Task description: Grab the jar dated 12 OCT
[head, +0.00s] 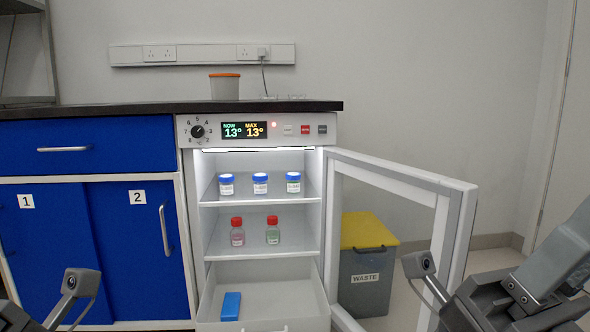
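Three small jars with blue lids stand upright in a row on the fridge's top shelf: a left jar (226,185), a middle jar (260,184) and a right jar (293,183). The right one's label looks greener. The dates on the labels are too small to read, so I cannot tell which is 12 OCT. My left gripper (76,286) is at the bottom left, in front of the blue cabinet. My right gripper (440,290) is at the bottom right, near the open fridge door.
The fridge door (455,240) stands open to the right. Two red-capped bottles (237,232) (272,230) stand on the shelf below. A pulled-out drawer (285,312) holds a blue block (231,306). A yellow-lidded waste bin (367,265) stands behind the door.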

